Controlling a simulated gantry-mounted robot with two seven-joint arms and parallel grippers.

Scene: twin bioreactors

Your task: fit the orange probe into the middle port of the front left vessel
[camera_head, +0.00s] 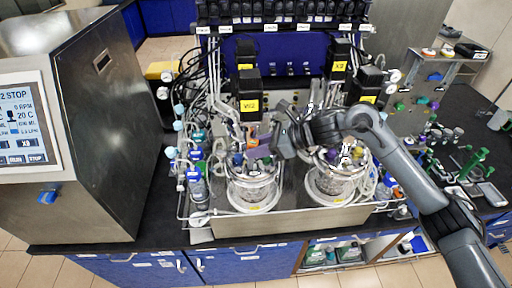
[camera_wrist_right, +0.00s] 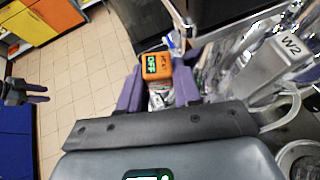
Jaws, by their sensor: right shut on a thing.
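The front left vessel (camera_head: 240,192) is a glass jar with a crowded metal lid, below the dark motor block (camera_head: 249,88). My right gripper (camera_head: 256,150) reaches in from the right over this lid. Its purple fingers (camera_wrist_right: 157,92) are shut on the orange probe (camera_wrist_right: 156,66), whose orange head has a small lit display. The probe's orange also shows in the head view (camera_head: 252,142). The middle port and the probe's lower end are hidden among fingers and fittings, so I cannot tell whether they meet. A dark gripper, seemingly my left one (camera_wrist_right: 28,91), shows at the wrist view's left edge, its opening unclear.
A second glass vessel (camera_head: 338,188) stands to the right, under my right forearm. Tubes and bottles crowd the left side (camera_head: 192,165). A steel control cabinet (camera_head: 110,130) fills the left. Green racks (camera_head: 474,163) stand on the right bench.

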